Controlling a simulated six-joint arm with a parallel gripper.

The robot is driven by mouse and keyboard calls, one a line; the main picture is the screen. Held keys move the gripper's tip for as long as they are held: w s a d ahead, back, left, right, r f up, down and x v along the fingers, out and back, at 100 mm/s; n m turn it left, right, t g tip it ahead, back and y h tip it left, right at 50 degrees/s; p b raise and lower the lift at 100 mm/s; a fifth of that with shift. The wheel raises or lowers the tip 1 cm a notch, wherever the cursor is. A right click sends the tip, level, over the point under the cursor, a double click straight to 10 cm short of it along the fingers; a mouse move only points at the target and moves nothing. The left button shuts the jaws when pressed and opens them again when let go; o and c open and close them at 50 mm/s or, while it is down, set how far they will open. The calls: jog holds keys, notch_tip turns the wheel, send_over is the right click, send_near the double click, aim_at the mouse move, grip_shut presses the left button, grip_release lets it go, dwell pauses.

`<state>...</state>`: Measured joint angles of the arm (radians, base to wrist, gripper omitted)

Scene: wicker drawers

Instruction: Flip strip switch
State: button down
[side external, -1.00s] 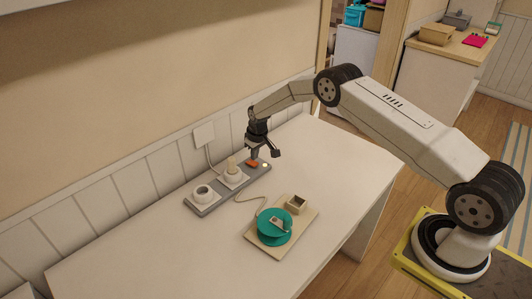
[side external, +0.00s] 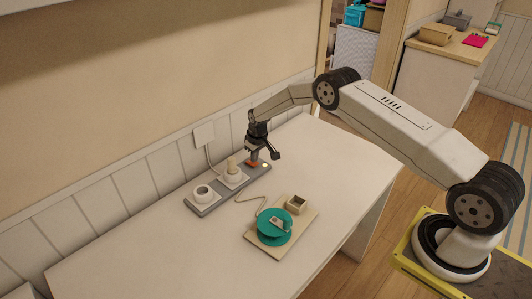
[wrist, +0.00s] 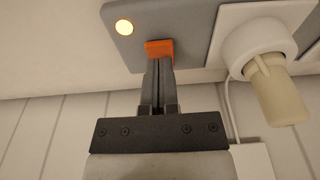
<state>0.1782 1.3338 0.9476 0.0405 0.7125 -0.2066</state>
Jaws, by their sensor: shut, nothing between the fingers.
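The grey power strip (side external: 208,208) lies on the white table along the wall. Its orange switch (wrist: 158,47) is at the strip's right end in the side view, beside a round lit lamp (wrist: 124,27). My gripper (wrist: 158,62) is shut and empty, its fingertips right at the orange switch and seeming to touch it. In the side view, my gripper (side external: 253,158) points down over the switch and partly hides it. The lamp glows pale yellow.
A cream plug (wrist: 275,85) stands in a socket near my fingers. An empty round socket (side external: 203,191) is at the strip's left end. A board with a teal disc (side external: 274,227) and a small square box (side external: 297,204) lies in front. The left table is clear.

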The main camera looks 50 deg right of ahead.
aim_at(255, 164)
jog(key=shift+f, duration=0.7)
dwell(0.6)
jog(key=shift+r, duration=3.55)
jog(key=shift+s+a+r, duration=0.15)
jog(key=shift+s+r, duration=0.05)
jog(key=shift+r, duration=0.2)
jog(key=s+a+r, duration=0.4)
jog(key=s+r, duration=0.3)
jog(key=s, duration=0.4)
jog(key=s+a+r, duration=0.5)
jog(key=s+r, duration=0.2)
jog(key=s, duration=0.3)
jog(key=s+a, duration=0.1)
jog(key=s, duration=1)
jog(key=shift+s+t, duration=0.3)
jog(key=shift+t, duration=0.1)
